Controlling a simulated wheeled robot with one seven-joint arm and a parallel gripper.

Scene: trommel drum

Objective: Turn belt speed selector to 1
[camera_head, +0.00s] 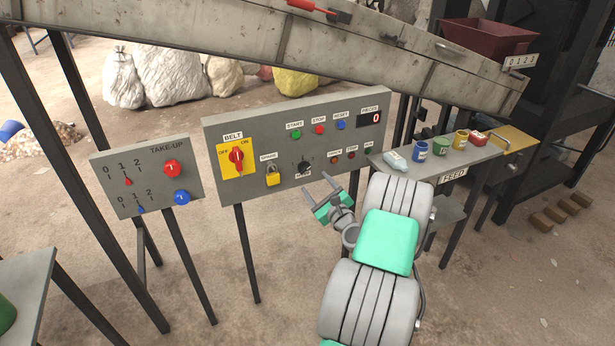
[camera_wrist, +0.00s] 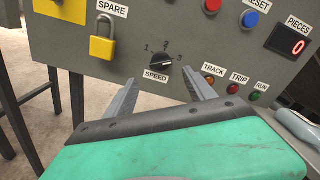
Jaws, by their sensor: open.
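The belt speed selector is a black round knob (camera_wrist: 163,76) on the grey control panel, with a SPEED label below it and the marks 1, 2 and 3 above. In the head view the knob (camera_head: 305,167) sits low in the middle of the panel. My gripper (camera_wrist: 163,88) is open, its two fingers pointing at the panel on either side of the knob in the wrist view. In the head view my gripper (camera_head: 314,181) is just in front of and below the knob, and nothing is between its fingers.
A yellow padlock (camera_wrist: 103,42) hangs left of the knob. TRACK, TRIP and RUN lamps (camera_wrist: 232,88) are to its right. A red BELT switch (camera_head: 236,158) is at the panel's left. A feed shelf (camera_head: 455,163) with a bottle and cans stands right of my arm.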

